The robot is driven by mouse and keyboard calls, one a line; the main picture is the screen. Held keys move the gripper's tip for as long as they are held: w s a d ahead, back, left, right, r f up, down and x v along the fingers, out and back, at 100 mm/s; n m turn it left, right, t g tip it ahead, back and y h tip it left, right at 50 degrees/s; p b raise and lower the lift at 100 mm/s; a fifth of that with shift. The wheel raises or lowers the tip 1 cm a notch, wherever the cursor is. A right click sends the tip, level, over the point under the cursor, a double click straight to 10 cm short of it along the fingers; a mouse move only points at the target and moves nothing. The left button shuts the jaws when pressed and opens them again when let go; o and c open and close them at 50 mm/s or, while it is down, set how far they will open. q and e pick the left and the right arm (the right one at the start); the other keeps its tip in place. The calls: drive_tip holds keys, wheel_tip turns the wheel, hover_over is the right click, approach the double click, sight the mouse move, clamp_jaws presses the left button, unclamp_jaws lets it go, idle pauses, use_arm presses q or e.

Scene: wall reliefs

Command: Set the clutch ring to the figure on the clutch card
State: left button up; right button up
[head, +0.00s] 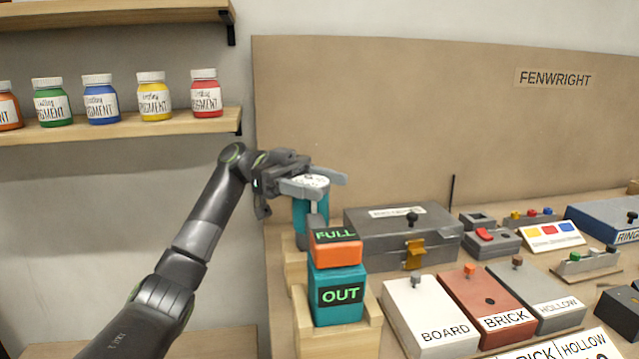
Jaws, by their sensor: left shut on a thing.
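My left gripper (318,184) reaches in from the left and is shut on the pale clutch ring (311,182), with one finger on the near side and one on the far side. The ring tops an upright teal tool body (304,216); its marks are too small to read. In front, an orange block marked FULL (335,247) sits on a teal block marked OUT (338,295). A white card (568,346) reading "BRICK | HOLLOW" is cut off at the bottom right; no figure on it can be read whole. My right gripper is not in view.
A wooden cradle (355,338) holds the teal block. A grey latched case (400,238) stands close to the right. Lidded boxes marked BOARD (428,318), BRICK (487,299) and HOLLOW (540,299) lie farther right. A shelf (160,127) with paint jars hangs at left.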

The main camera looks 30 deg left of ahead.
use_arm(q)
drive_tip(key=o, duration=1)
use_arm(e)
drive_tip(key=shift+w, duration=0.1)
use_arm(q)
drive_tip(key=a, duration=0.4)
drive_tip(key=w+a, duration=0.1)
drive_tip(key=a, duration=0.3)
drive_tip(key=a+p, duration=0.1)
drive_tip(key=a, duration=0.3)
drive_tip(key=shift+w, duration=0.35)
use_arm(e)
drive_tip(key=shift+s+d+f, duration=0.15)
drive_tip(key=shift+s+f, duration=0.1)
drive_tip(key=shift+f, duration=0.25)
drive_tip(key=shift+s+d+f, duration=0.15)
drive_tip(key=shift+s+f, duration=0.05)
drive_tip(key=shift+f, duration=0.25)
